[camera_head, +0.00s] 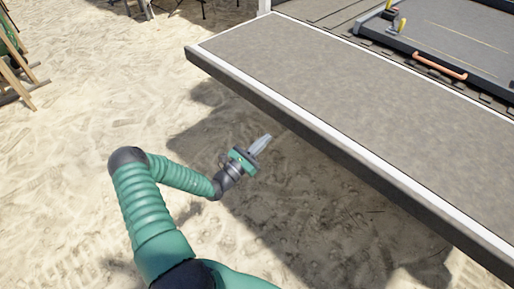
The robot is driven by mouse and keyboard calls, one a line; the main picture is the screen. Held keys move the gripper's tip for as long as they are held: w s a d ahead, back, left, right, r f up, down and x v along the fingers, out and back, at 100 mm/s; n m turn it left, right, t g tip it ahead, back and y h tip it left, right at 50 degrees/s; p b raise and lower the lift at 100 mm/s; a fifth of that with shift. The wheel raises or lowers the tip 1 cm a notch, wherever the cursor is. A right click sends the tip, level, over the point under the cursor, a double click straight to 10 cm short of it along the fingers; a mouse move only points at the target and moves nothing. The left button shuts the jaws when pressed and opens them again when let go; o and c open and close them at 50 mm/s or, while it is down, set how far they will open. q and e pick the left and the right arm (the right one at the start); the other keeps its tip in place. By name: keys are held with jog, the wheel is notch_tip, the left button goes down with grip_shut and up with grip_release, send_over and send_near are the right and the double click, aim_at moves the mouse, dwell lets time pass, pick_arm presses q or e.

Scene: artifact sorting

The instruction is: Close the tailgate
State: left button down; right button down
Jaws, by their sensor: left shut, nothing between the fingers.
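The tailgate (350,97) is a long grey-brown panel with a pale edge strip. It lies folded down, roughly flat, and runs from the upper middle to the lower right. My left gripper (261,144) is shut and empty. In the picture it is just below and left of the tailgate's near edge, over the shaded sand; whether it touches the tailgate cannot be told. My right gripper is not in view.
Behind the tailgate is the vehicle bed, with a dark case (455,45) that has an orange handle (440,66) and yellow-topped latches. Sandy ground (90,110) lies open at left. Wooden legs (15,70) stand at the far left edge.

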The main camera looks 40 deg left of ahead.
pick_arm(q)
jog(key=w+r, duration=0.2)
jog(key=r, duration=0.1)
jog(key=w+r, duration=0.1)
jog(key=shift+w+d+r, duration=0.2)
jog(key=shift+w+r, duration=0.05)
jog(key=shift+r, duration=0.15)
jog(key=shift+a, duration=0.15)
